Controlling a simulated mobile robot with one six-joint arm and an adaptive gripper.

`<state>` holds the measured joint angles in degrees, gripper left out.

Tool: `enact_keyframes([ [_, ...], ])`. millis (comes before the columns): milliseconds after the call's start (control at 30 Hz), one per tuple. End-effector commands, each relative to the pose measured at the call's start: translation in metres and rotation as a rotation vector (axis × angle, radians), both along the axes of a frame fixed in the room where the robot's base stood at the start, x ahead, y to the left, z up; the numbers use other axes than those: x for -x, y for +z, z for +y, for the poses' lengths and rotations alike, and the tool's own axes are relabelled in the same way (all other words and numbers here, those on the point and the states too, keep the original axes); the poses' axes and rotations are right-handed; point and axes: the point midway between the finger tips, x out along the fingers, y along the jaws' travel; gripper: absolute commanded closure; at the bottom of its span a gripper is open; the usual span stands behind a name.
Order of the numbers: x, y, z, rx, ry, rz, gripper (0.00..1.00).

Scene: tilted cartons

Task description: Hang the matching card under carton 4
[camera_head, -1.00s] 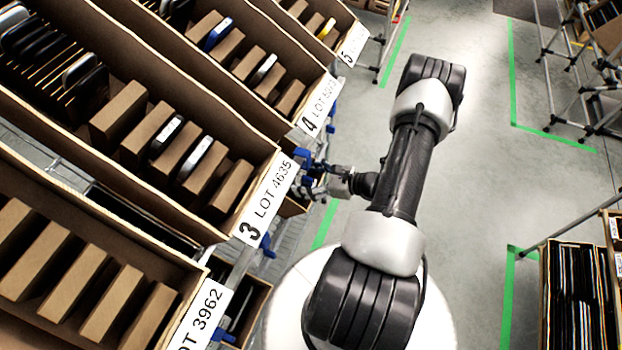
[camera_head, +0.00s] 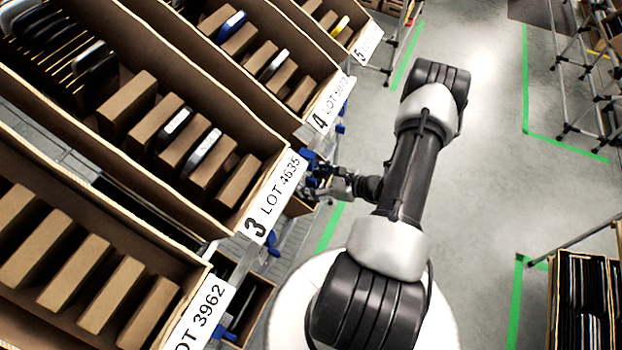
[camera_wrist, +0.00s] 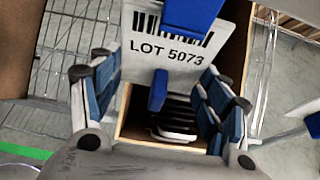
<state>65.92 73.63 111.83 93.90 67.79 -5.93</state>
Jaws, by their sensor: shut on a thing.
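Carton 4 (camera_head: 297,128) is tilted on the rack, with a white label (camera_head: 331,104) on its front edge marked 4 and a lot number. A blue clip (camera_head: 341,127) shows at that label's right side. My gripper (camera_head: 318,170) is below and slightly left of the label, near the right end of carton 3's label.
Carton 3 (camera_head: 150,160), with its label (camera_head: 272,197), lies nearer on the left. Carton 5 (camera_head: 335,42) is farther back. An open box with dark flat items (camera_wrist: 180,125) lies beyond the card. The floor aisle (camera_head: 480,190) on the right is clear.

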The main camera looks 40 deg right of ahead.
Motion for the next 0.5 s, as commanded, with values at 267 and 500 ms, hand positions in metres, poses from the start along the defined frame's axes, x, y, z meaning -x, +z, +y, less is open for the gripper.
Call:
enact_keyframes([
  [267,0.0,0.0002,0.0,0.0,0.0,0.0,0.21],
  [500,0.0,0.0002,0.0,0.0,0.0,0.0,0.07],
])
